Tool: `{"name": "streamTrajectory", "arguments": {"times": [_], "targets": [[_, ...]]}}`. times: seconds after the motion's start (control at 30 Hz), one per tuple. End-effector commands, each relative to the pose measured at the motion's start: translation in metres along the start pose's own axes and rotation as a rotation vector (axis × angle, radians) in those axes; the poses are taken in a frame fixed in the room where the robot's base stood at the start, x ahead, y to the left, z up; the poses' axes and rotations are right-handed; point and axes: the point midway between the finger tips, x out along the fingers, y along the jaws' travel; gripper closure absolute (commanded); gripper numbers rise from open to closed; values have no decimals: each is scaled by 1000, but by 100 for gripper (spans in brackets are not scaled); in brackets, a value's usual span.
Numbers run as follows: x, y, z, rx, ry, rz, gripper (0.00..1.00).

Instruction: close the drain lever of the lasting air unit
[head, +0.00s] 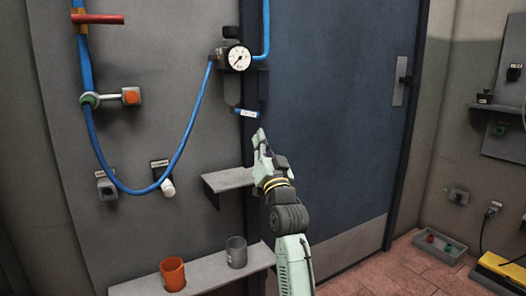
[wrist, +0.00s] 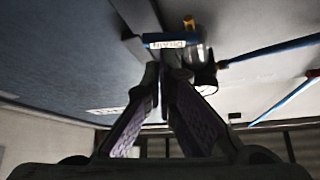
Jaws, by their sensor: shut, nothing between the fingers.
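The air unit (head: 237,58) is on the wall panel left of the blue door, with a round white gauge on it. Below it, the drain lever (head: 246,113) is a small blue bar with a pale label, sticking out sideways and tilted slightly. In the wrist view the drain lever (wrist: 168,41) shows its "DRAIN" label just beyond my fingertips, beside a clear bowl (wrist: 199,53). My gripper (head: 260,137) is shut and empty, just below and right of the lever in the head view. It also shows in the wrist view (wrist: 160,76). I cannot tell whether it touches the lever.
A grey shelf (head: 229,179) sticks out just below left of my gripper. A lower shelf (head: 205,273) holds an orange cup (head: 173,274) and a grey cup (head: 236,252). A blue hose (head: 184,141) hangs in a loop at left. The blue door (head: 335,90) is behind my arm.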

Motion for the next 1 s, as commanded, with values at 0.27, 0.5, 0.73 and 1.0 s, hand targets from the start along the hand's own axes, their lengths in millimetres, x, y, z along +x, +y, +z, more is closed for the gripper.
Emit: {"name": "streamTrajectory", "arguments": {"times": [0.27,0.5,0.73,1.0], "targets": [[-36,0,0,0,0,0,100],[-40,-1,0,0,0,-1,100],[-38,-8,0,-1,1,-11,100],[-25,-133,2,-16,47,-173,100]]}}
